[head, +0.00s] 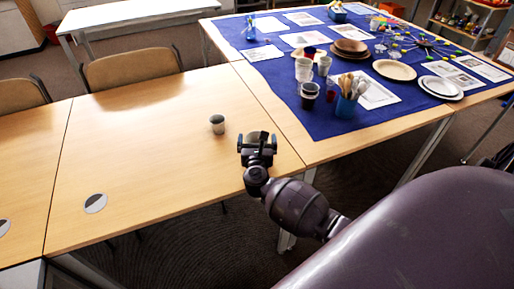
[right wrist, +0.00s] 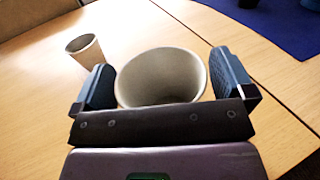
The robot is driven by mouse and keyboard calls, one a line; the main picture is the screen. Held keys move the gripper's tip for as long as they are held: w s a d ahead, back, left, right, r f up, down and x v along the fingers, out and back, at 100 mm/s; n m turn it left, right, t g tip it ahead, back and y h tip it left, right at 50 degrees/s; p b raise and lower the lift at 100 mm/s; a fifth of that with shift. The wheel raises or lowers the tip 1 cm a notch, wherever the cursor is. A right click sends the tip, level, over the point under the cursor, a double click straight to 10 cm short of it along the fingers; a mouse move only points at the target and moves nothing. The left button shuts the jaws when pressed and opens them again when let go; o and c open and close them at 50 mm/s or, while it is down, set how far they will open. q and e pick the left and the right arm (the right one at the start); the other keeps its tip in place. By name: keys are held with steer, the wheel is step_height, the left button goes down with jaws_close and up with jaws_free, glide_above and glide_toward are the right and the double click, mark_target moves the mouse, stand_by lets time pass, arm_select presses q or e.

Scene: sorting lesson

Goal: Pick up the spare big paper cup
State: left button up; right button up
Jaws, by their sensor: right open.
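A big paper cup (right wrist: 158,78), pale and open at the top, stands between the two fingers of my right gripper (head: 257,142) in the right wrist view. The fingers are open, one on each side of the cup, with a small gap at the right finger. The cup's lower part is hidden by the gripper's palm bar. In the head view the gripper largely hides this cup. A second paper cup (head: 217,124) stands upright on the table to the left of the gripper; it also shows in the right wrist view (right wrist: 87,51). My left gripper is not in view.
A blue cloth (head: 290,95) at right carries stacked cups (head: 304,70), a cutlery holder (head: 346,105), plates (head: 395,70) and papers. Two chairs (head: 130,68) stand at the far side.

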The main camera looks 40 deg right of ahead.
steer(key=c, duration=0.9)
steer(key=shift+o, duration=0.2)
